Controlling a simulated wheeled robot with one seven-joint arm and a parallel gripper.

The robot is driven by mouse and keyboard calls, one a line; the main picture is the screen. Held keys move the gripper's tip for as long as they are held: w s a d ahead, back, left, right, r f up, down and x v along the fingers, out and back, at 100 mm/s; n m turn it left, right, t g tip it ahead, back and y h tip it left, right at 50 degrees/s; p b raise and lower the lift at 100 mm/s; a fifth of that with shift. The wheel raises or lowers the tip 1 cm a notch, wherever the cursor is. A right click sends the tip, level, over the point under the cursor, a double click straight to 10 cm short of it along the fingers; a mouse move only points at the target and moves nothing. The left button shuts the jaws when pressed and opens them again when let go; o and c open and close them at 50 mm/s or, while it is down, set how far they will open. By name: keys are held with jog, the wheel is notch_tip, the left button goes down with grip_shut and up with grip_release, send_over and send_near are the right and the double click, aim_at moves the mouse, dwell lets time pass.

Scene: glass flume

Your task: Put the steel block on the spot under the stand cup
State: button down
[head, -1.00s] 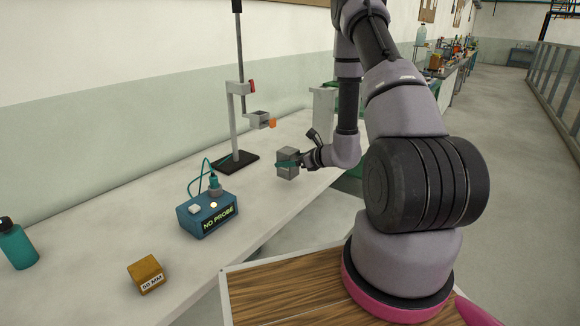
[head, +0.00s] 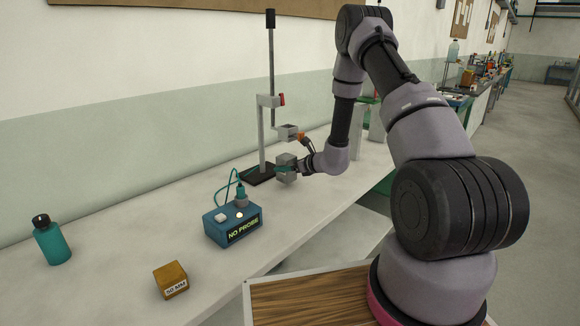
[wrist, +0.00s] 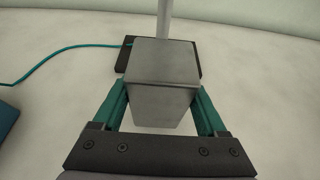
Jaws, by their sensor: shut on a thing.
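My gripper (head: 287,169) is shut on the grey steel block (head: 286,175). In the wrist view the steel block (wrist: 161,80) sits between the two green fingers, its top face towards the camera. The stand has a dark base (head: 258,175), an upright post and a clamp arm. I cannot make out the spot under the cup.
A blue box reading NO PROBE (head: 232,226) with a teal cable stands left of the block. A small tan block (head: 171,280) and a teal bottle (head: 51,240) stand on the near left of the white bench (head: 120,285).

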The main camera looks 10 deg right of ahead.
jog(key=shift+d+f, duration=0.1)
jog(key=shift+f, duration=1.05)
jog(key=shift+f, duration=0.15)
grip_release()
jog(key=shift+f, duration=0.1)
jog(key=shift+s+d+r, duration=0.1)
jog(key=shift+r, duration=0.1)
jog(key=v, duration=1.1)
jog(key=shift+s+d+r, duration=0.15)
jog(key=shift+s+r, duration=0.05)
jog(key=shift+s, duration=0.1)
jog(key=shift+s+d, duration=0.1)
